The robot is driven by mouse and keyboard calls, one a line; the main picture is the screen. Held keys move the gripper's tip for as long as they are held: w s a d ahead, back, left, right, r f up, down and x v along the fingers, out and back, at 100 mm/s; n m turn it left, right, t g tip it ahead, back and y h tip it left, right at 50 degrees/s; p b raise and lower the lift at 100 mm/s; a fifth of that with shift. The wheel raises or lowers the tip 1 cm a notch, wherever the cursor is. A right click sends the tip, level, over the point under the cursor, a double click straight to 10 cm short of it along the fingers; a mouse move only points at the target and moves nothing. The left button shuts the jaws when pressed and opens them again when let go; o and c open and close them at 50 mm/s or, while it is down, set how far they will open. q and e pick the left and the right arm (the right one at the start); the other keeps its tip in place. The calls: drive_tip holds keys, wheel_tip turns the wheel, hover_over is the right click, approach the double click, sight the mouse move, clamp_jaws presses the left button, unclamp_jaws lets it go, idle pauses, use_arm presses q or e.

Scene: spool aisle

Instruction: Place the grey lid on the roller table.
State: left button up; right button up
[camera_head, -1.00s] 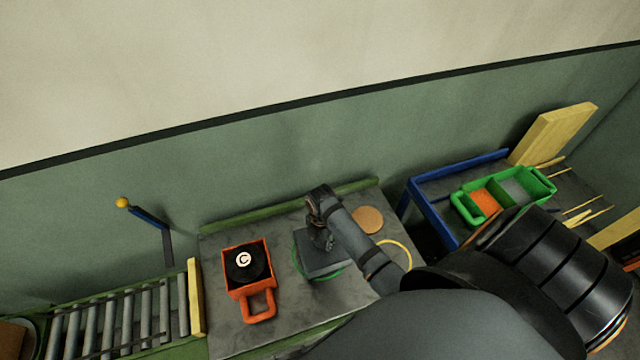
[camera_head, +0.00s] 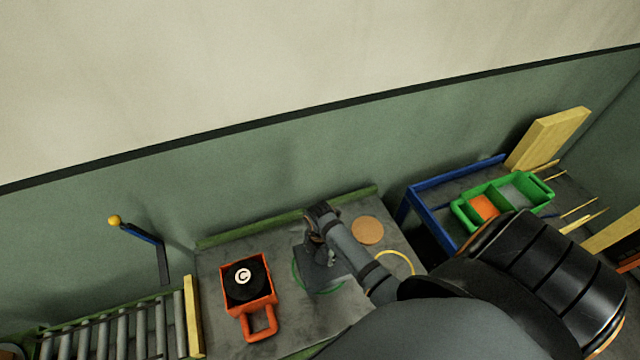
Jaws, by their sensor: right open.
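The grey lid (camera_head: 316,281) is a dark grey flat square on the grey worktable, over a green ring (camera_head: 297,277) that shows partly around it. My right gripper (camera_head: 322,258) is open, right at the lid's far part, and covers some of it. I cannot tell whether its fingers touch the lid. The roller table (camera_head: 125,332), with grey rollers and a yellow end board, is at the lower left. My left gripper is not in view.
An orange bin (camera_head: 249,287) holding a black spool marked C stands between the lid and the rollers. A tan disc (camera_head: 368,230) and a yellow ring (camera_head: 396,255) lie to the right. A green divided tray (camera_head: 505,202) sits on the blue-framed table. A yellow-knobbed lever (camera_head: 140,232) stands behind the rollers.

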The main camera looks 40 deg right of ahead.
drive_tip(key=shift+r, duration=0.3)
use_arm(q)
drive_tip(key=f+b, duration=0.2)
drive_tip(key=b, duration=0.1)
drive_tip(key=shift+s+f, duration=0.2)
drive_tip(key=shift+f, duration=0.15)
use_arm(e)
wheel_tip(320, 180, up, 12)
drive_tip(key=shift+s+f, duration=0.1)
drive_tip(key=shift+f, duration=0.1)
